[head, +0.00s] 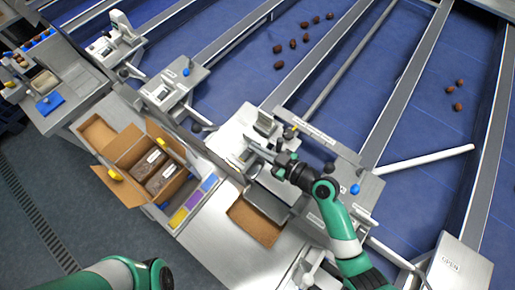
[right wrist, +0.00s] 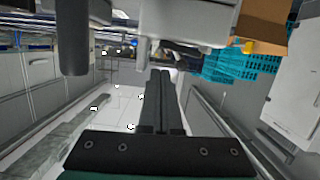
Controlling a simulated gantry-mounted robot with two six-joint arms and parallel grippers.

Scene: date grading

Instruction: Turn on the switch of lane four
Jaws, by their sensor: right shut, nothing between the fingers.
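My right gripper (head: 258,150) is over the metal lane station in the middle of the head view, its fingers shut and empty. In the right wrist view its dark fingers (right wrist: 160,95) lie together, pointing away. Beside it on the station stand a small grey block device (head: 265,124), a black knob (head: 329,168) and a blue knob (head: 355,189). Labels on the station are too small to read, so I cannot tell which part is the lane four switch. I cannot tell whether the fingers touch anything. My left arm shows at the bottom left, its gripper out of frame.
An open cardboard box (head: 131,150) with dark packs stands left of the gripper. A brown-bottomed tray (head: 254,222) lies below it. Blue lanes with dates (head: 292,44) and metal rails extend beyond. A white bar (head: 425,160) crosses the right lane.

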